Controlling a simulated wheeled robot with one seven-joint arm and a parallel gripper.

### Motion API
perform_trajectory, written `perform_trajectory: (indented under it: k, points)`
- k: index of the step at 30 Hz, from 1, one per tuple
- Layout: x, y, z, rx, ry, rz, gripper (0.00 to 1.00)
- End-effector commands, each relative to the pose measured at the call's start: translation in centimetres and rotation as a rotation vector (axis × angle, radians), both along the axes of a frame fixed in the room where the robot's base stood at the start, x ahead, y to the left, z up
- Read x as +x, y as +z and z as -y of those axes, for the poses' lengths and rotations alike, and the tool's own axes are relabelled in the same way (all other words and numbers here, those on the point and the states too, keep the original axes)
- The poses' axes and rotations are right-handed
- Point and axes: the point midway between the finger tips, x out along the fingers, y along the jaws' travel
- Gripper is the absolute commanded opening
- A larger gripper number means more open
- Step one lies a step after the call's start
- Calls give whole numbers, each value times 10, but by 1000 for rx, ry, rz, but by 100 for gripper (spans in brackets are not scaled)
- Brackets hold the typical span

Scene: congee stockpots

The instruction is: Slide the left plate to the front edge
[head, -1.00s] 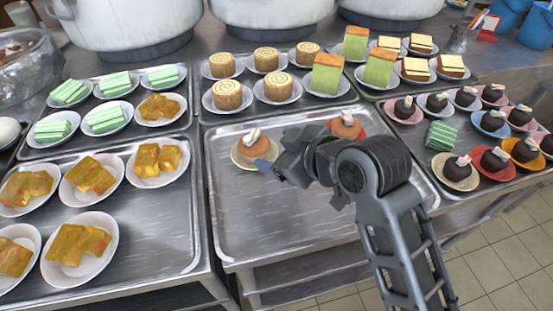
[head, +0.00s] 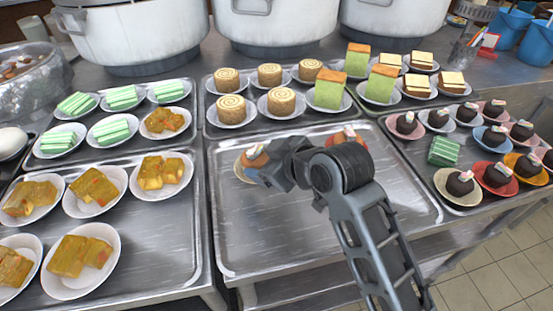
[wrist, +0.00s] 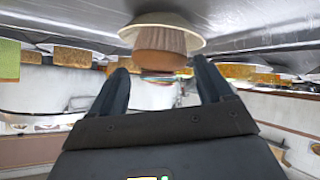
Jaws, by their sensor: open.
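The left plate (head: 239,171) is small and cream, with an orange-brown cupcake (head: 255,154) on it. It sits on the middle front metal tray (head: 290,246), toward the back left. My gripper (head: 262,176) is over its front right side and hides part of it. The wrist view appears upside down. There the plate (wrist: 190,33) and the cupcake (wrist: 160,42) show just beyond my gripper (wrist: 163,75), whose fingers are apart with the cupcake centred between them. I cannot tell whether a finger touches the plate.
A second cupcake (head: 346,135) stands at the tray's back right, partly behind my arm. The front of the tray is bare. Large pots (head: 272,22) stand behind.

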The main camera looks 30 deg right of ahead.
Motion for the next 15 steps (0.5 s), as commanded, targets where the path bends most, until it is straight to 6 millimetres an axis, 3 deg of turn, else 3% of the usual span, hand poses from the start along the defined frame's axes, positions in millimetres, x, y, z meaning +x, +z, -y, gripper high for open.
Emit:
perform_trajectory:
  k: [6,15]
  points:
    - [17,-12,-2,1,-1,0,79]
    - [20,-14,-3,1,-1,0,79]
